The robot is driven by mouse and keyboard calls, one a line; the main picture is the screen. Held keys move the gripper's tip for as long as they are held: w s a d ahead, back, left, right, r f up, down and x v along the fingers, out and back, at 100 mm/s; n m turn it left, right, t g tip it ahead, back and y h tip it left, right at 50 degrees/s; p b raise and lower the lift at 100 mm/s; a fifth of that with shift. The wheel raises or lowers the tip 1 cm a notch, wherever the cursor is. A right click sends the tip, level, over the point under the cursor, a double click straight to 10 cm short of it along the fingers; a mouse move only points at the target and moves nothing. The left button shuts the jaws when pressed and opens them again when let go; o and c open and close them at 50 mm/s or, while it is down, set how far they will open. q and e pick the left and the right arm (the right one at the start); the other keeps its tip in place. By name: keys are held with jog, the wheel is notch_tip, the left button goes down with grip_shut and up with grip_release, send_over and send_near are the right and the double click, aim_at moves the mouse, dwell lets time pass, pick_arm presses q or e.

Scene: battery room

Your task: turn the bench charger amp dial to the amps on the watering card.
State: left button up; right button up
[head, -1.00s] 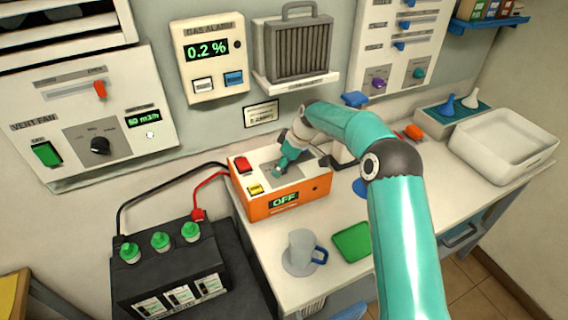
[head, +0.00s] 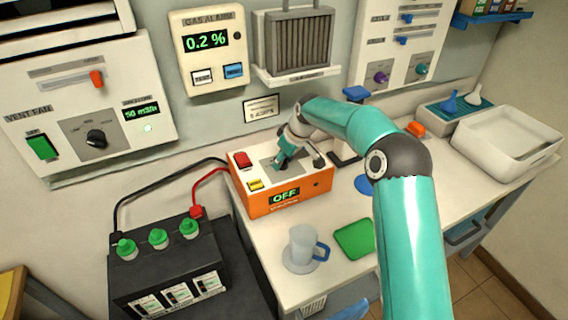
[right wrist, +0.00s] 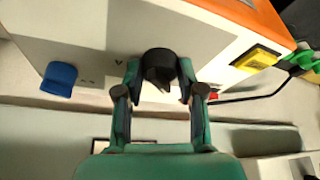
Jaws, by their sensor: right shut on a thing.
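The bench charger (head: 290,200) is an orange and white box on the bench. Its display (head: 284,196) reads OFF. My right gripper (head: 278,164) reaches down onto its top panel and hides the amp dial in the head view. In the right wrist view the black dial (right wrist: 159,66) sits between the two fingertips of my right gripper (right wrist: 160,78), which is shut on it. The dial's scale and setting cannot be read. A small white card (head: 262,107) is on the wall behind; its print is too small to read. My left gripper is out of view.
A black battery (head: 170,265) with green caps stands at left, cabled to the charger. A mug (head: 302,244) and green pad (head: 354,239) are in front. A white tray (head: 508,145) is at right. The vent fan panel (head: 90,105) and gas alarm (head: 207,55) are on the wall.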

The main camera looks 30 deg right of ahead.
jog(key=m+h+b, duration=0.1)
jog(key=m+b, duration=0.1)
jog(key=m, duration=0.1)
jog(key=shift+a+f+m+h, duration=0.1)
jog(key=shift+m+h, duration=0.2)
jog(key=m+h+b, duration=0.1)
jog(key=m+b, duration=0.1)
jog(key=m, duration=0.1)
jog(key=shift+w+a+m, duration=0.1)
jog(key=shift+m, duration=0.2)
jog(key=m+h+b, duration=0.1)
jog(key=m, duration=0.1)
jog(key=shift+m, duration=0.4)
jog(key=shift+r+m+g+h, duration=0.2)
jog(key=shift+m+g+h, duration=0.15)
jog(key=shift+m, duration=0.55)
jog(key=shift+a+m+g+h, duration=0.1)
jog(key=shift+m+g+h, duration=0.2)
jog(key=shift+m, duration=0.7)
jog(key=shift+w+r+m+h+p, duration=0.15)
jog(key=shift+m+h+p, duration=0.1)
jog(key=shift+m+p, duration=0.55)
jog(key=m+g+p, duration=0.2)
jog(key=m+p, duration=0.2)
jog(key=shift+h, duration=0.3)
jog(key=shift+m+g+p, duration=0.25)
jog(key=shift+m+p, duration=0.65)
jog(key=shift+p, duration=0.35)
